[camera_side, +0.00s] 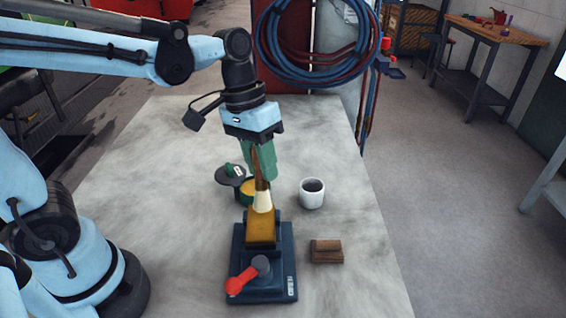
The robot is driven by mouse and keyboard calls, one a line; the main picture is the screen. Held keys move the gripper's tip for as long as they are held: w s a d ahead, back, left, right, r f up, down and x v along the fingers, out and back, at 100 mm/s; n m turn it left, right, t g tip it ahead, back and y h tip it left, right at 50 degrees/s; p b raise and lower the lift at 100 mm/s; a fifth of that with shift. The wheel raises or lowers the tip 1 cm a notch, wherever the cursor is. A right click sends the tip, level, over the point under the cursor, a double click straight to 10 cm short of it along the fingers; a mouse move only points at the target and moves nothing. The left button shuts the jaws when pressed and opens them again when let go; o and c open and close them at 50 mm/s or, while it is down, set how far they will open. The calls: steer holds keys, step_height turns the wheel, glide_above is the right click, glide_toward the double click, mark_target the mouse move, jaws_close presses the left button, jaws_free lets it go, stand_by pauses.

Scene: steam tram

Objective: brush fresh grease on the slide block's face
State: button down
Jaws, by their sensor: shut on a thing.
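My gripper (263,165), with green fingers, is shut on a brush (262,201) that has a brown handle and a pale lower end. The brush points down, and its tip appears at the top of an ochre-coloured face on the slide block (261,229). Whether the tip touches the face or only overlaps it in the picture, I cannot tell. The block sits on a dark blue base with a red-handled lever (247,277) at its near end. Behind the brush is a green tin of yellow grease (248,188), partly hidden by the brush and gripper.
A dark round lid (229,176) lies left of the tin. A white cup (312,193) with dark contents stands to the right. A small brown wooden block (326,251) lies right of the base. The grey table top (150,190) is clear on the left.

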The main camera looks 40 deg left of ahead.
mark_target(261, 199)
steer(key=shift+s+d+f, duration=0.1)
steer(key=shift+s+d, duration=0.3)
steer(key=shift+s+d, duration=0.55)
steer(key=shift+d, duration=0.05)
steer(key=shift+s+d, duration=0.1)
steer(key=shift+s, duration=0.05)
steer(key=shift+s+d, duration=0.45)
steer(key=shift+d, duration=0.05)
steer(key=shift+s+d, duration=0.6)
steer(key=shift+d, duration=0.1)
steer(key=d+v, duration=0.1)
steer(key=v, duration=0.5)
steer(key=shift+d, duration=0.15)
